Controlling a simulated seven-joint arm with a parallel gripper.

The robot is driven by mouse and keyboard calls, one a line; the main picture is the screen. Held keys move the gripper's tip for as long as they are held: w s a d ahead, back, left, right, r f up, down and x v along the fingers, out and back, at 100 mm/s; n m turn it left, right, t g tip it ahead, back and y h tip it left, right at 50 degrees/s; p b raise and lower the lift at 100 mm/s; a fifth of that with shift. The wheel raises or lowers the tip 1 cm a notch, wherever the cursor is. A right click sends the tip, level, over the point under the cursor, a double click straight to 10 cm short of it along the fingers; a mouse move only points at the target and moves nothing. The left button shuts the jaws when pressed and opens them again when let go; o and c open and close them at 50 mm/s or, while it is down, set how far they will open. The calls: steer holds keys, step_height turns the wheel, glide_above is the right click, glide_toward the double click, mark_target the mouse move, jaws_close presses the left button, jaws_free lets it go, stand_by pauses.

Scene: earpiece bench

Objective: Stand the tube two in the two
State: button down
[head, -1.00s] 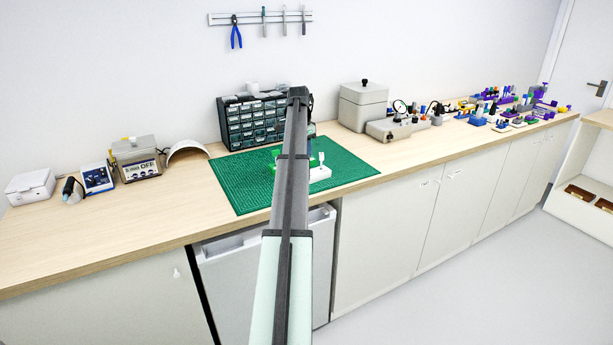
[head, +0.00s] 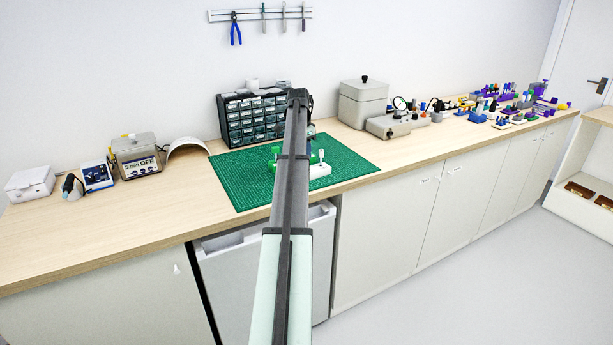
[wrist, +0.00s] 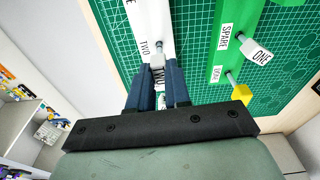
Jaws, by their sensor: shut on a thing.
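My gripper (wrist: 159,68) is shut on tube two (wrist: 158,77), whose white tag with dark lettering shows between the two blue fingers in the wrist view. The held tube is over the white rack (wrist: 152,17), beside its printed TWO label. A grey stub shows at the label; I cannot tell whether the tube is in the hole. In the head view the white rack (head: 320,171) shows right of my arm, which hides my gripper and most of the tube.
A green rack (wrist: 228,40) marked SPARE lies to the right in the wrist view. A tube tagged ONE (wrist: 256,51) and a yellow-ended piece (wrist: 242,94) stick out from it. The green mat (head: 240,185) has free room on the left. A drawer cabinet (head: 252,118) stands behind.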

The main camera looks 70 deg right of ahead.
steer(key=shift+f, duration=0.45)
stand_by(0.3)
steer(key=c, duration=1)
jaws_free()
step_height(320, 180, up, 14)
steer(key=w+a, duration=0.1)
steer(key=shift+f, duration=0.15)
steer(key=shift+w+a, duration=0.1)
steer(key=shift+a, duration=0.05)
